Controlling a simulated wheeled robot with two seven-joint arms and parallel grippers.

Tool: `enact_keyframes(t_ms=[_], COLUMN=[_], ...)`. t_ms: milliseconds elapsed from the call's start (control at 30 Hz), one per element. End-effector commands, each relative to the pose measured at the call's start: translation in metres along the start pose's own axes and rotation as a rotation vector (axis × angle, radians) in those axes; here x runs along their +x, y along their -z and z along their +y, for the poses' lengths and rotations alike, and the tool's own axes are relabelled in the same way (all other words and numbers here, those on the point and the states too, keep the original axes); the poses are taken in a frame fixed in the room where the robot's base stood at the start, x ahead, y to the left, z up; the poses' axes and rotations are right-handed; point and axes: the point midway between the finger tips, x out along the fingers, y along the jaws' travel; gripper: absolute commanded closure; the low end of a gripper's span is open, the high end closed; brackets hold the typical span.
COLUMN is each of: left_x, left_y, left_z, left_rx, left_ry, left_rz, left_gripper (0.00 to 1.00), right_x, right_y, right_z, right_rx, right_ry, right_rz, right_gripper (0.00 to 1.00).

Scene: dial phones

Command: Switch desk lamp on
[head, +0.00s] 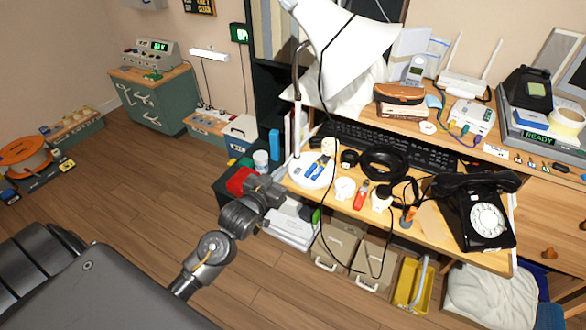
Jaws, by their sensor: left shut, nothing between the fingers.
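The desk lamp has a large white shade (345,50) at the top of the head view. Blue-handled tools lie on or over the base. I cannot make out a switch, or tell whether the lamp is lit. My left gripper (277,188) is shut and empty, just left of the base by the desk's left edge. I cannot tell whether it touches anything. My right gripper is not in view.
A black dial phone (487,218) stands at the desk's right front. A black keyboard (400,150), a coil of black cable (384,164) and a red-handled tool (361,194) crowd the desk. A black cord hangs over the front edge. The wooden floor at left is mostly clear.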

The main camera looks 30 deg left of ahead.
Motion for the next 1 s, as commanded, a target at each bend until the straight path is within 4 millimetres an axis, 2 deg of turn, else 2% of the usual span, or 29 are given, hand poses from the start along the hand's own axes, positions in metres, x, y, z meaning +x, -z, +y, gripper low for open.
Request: enact_keyframes(t_ms=[200,367,433,633,1000], left_x=[0.047,0.078,0.079,0.083,0.084], left_y=[0.001,0.0,-0.015,-0.034,-0.039], left_z=[0.0,0.0,0.0,0.0,0.0], left_rx=[0.0,-0.001,-0.001,0.0,0.0], left_ry=[0.0,0.001,0.001,0.0,0.0], left_rz=[0.002,0.0,-0.005,-0.002,0.0], left_gripper=[1.0,1.0,1.0,1.0,1.0], right_x=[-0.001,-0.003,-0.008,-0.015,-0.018], right_y=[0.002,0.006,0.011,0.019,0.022], right_z=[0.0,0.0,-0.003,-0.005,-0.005], right_rx=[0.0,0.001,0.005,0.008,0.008], right_ry=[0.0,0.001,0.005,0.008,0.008], right_rz=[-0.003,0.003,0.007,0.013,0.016], right_gripper=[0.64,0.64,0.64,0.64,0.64])
